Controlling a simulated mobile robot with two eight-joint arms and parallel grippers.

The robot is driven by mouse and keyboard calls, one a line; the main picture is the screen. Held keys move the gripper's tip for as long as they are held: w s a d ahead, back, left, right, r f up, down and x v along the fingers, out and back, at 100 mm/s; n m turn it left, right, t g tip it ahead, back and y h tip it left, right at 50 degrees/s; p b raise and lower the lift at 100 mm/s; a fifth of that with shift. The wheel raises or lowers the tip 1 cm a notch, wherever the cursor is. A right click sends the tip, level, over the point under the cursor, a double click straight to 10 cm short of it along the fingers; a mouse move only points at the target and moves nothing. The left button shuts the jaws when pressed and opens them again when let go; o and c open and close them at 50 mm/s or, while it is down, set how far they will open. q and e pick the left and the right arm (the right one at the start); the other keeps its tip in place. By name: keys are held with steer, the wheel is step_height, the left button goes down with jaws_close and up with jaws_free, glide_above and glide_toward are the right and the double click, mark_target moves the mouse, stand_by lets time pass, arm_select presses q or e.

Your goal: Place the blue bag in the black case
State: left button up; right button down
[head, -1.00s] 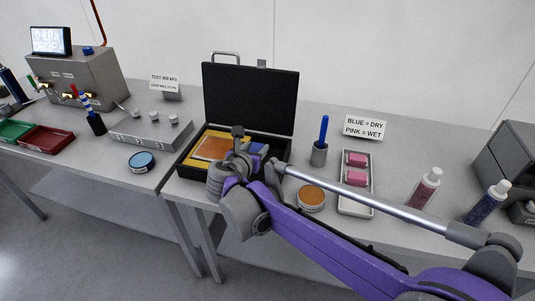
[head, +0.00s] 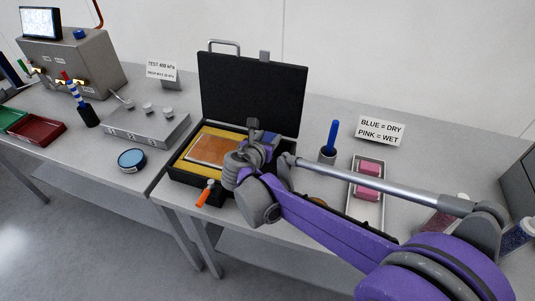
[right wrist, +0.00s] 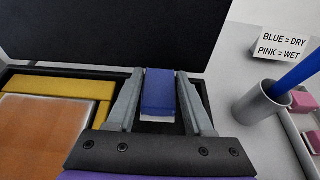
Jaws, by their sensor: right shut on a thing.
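The black case (head: 250,92) stands open on the table, its lid upright at the back. A yellow insert with an orange-brown panel (head: 212,150) fills its left part. My right gripper (head: 262,143) is over the right part of the case. In the right wrist view, it is shut on the blue bag (right wrist: 158,92), which has a pale lower edge and sits between the fingers, over the dark space beside the yellow insert (right wrist: 62,86). Whether the bag touches the case floor cannot be told. My left gripper is out of view.
An orange-handled tool (head: 206,193) is at the case's front edge. To the right are a cup with a blue stick (head: 328,155), a tray with pink packs (head: 368,168) and a sign (head: 381,130). A blue round tin (head: 132,160) and grey box (head: 147,125) lie left.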

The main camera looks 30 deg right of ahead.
steer(key=shift+f+b, duration=0.35)
steer(key=shift+f, duration=2.25)
steer(key=shift+f, duration=0.1)
steer(key=shift+c, duration=1.4)
jaws_free()
steer(key=shift+r, duration=0.25)
steer(key=v, duration=1.2)
steer(key=shift+p, duration=0.4)
steer(key=shift+f, duration=0.1)
